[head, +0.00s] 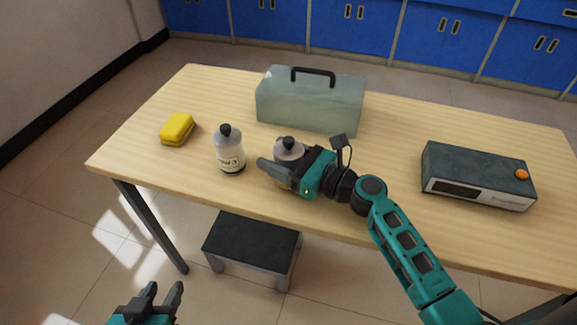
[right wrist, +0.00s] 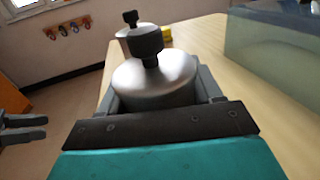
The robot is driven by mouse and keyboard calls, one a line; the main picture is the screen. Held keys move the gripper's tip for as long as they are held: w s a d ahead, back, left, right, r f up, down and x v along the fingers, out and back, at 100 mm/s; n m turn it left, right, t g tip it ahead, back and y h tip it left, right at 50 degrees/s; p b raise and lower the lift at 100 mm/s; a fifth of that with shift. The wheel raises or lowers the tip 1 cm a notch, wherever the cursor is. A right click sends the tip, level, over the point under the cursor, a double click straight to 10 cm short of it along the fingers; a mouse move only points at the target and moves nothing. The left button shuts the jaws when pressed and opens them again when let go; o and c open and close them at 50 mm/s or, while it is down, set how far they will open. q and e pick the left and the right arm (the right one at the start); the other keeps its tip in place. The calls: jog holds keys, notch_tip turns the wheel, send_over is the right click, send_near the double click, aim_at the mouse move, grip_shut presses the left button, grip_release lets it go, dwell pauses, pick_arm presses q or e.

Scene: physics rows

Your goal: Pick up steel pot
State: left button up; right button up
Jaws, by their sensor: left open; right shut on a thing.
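The steel pot (head: 289,149) has a rounded metal top with a dark knob and is on the wooden table near its front edge. My right gripper (head: 277,172) is shut around its body, fingers on either side. In the right wrist view the pot (right wrist: 155,80) fills the space between the fingers. Its lower part is hidden by the gripper in the head view, so I cannot tell whether it touches the table. My left gripper (head: 162,297) is open and empty, low in front of the table.
A labelled bottle with a dark cap (head: 229,150) stands just left of the pot. A yellow sponge (head: 177,129) lies further left. A translucent case with a handle (head: 311,101) stands behind. A dark device with an orange knob (head: 478,176) is at right. A stool (head: 252,238) stands below.

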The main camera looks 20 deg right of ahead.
jog(key=c, duration=0.6)
jog(key=shift+r, duration=0.1)
